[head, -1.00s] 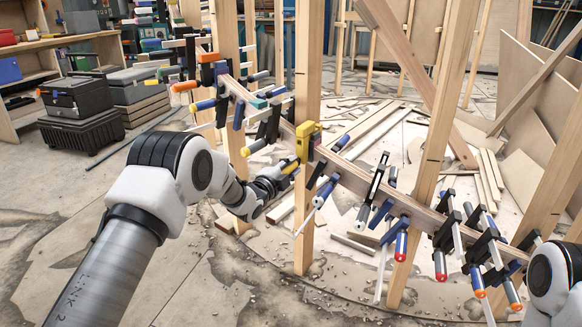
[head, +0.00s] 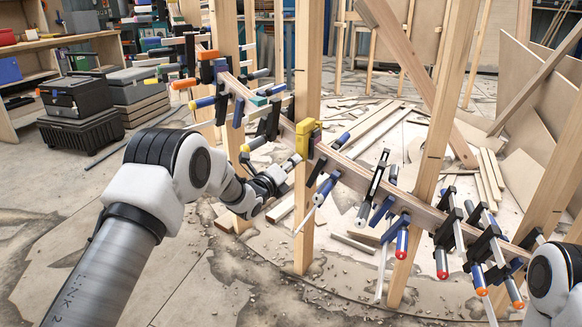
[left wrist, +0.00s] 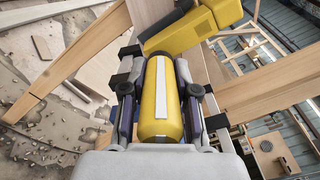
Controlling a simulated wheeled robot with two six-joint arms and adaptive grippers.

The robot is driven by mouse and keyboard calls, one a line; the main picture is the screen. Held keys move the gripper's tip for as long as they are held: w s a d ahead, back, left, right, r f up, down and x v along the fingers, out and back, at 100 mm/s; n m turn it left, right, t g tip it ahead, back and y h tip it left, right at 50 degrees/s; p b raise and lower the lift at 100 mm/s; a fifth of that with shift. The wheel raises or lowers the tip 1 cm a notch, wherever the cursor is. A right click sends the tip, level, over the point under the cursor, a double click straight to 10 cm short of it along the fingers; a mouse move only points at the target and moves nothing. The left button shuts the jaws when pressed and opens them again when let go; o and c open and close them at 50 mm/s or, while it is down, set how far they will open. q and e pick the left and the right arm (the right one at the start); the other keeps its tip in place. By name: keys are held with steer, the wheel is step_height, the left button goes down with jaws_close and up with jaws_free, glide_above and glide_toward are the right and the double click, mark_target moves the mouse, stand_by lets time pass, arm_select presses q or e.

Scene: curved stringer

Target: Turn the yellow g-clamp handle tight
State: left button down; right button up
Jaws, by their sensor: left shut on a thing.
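The yellow g-clamp (head: 306,137) sits on the curved wooden stringer (head: 347,172), beside an upright post. Its yellow handle (left wrist: 161,112), with a pale stripe along it, fills the middle of the left wrist view. My left gripper (head: 290,163) is below and left of the clamp body in the head view. Its two fingers are shut on the handle, one on each side, and largely hide it in the head view. The yellow clamp body also shows at the top of the left wrist view (left wrist: 188,32). My right gripper is out of view.
Several other clamps with blue, red and orange handles line the stringer on both sides, such as a blue-handled clamp (head: 324,190) close to my left gripper. Wooden posts (head: 308,75) stand along it. Offcuts and planks (head: 370,135) litter the floor behind.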

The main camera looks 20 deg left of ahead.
arm_select(q)
steer(key=m+b, duration=0.1)
steer(key=m, duration=0.4)
steer(key=shift+f+m+b, duration=0.2)
steer(key=shift+m+b, duration=0.1)
steer(key=shift+b, duration=0.05)
steer(key=m+b, duration=0.2)
steer(key=m, duration=0.3)
steer(key=shift+a, duration=0.1)
steer(key=shift+r, duration=0.1)
steer(key=c, duration=0.9)
jaws_free()
steer(key=shift+o, duration=0.2)
steer(key=v, duration=0.7)
steer(key=shift+s, duration=0.15)
